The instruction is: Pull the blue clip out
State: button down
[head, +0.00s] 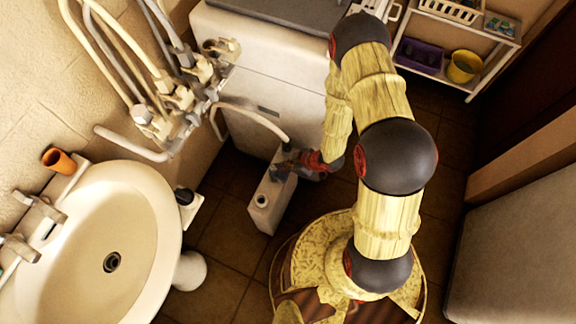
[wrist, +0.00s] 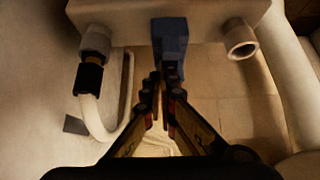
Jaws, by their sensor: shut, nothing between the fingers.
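The blue clip (wrist: 170,38) stands out from the face of a pale box (wrist: 130,22) in the wrist view, between a hose connection and an open pipe stub. In the head view the clip (head: 278,173) shows small at the top of the white box (head: 268,207), partly hidden by my gripper (head: 290,166). In the wrist view my gripper (wrist: 160,84) is shut and empty. Its fingertips are right by the clip's near end and overlap it in the picture; I cannot tell whether they touch. The clip is not between the fingers.
A hose with a black collar (wrist: 89,78) joins the box on the left, and an open stub (wrist: 240,38) is on the right. A washbasin (head: 120,235) stands at the left, a white cabinet (head: 270,70) behind. Tiled floor (head: 225,225) is clear beside the box.

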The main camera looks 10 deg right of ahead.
jog(key=shift+w+a+f, duration=0.1)
jog(key=shift+f, duration=0.05)
jog(key=s+d, duration=0.2)
jog(key=d, duration=0.1)
jog(key=shift+s+d+p, duration=0.15)
jog(key=shift+s+p, duration=0.2)
jog(key=shift+s, duration=0.05)
dwell(0.3)
jog(key=shift+s, duration=0.1)
